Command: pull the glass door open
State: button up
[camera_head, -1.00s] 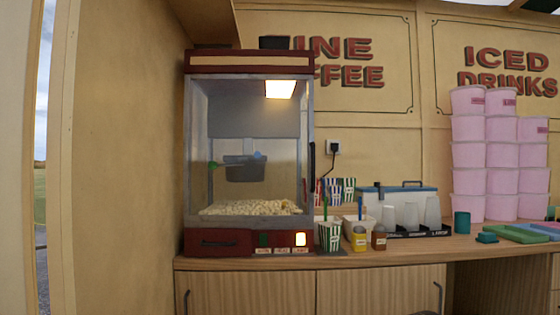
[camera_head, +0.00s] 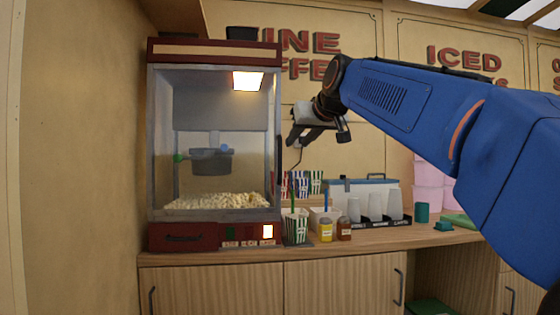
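The popcorn machine (camera_head: 215,52) has a red frame and stands on the counter at the left. Its glass door (camera_head: 215,180) looks shut, with popcorn and a hanging kettle visible behind the glass. A dark upright handle (camera_head: 280,155) is at the right edge of the machine. My gripper (camera_head: 294,142) is just right of the handle in the picture, with its fingers pointing down and left. It seems apart from the handle, but the depth between them is hard to judge. The fingers are small and dark, so their opening is unclear.
A striped popcorn cup (camera_head: 296,227), a yellow jar (camera_head: 325,231) and a brown jar (camera_head: 344,230) stand right of the machine. My blue arm hides part of the pink tubs (camera_head: 428,185). A wall is close on the left.

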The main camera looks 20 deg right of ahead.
aim_at(281, 158)
jog(key=x, duration=1.1)
jog(key=r+x, duration=0.1)
jog(key=x, duration=0.5)
jog(key=shift+w+d+f, duration=0.1)
jog(key=shift+w, duration=0.25)
jog(key=shift+c, duration=0.6)
jog(key=shift+d, duration=0.1)
grip_shut()
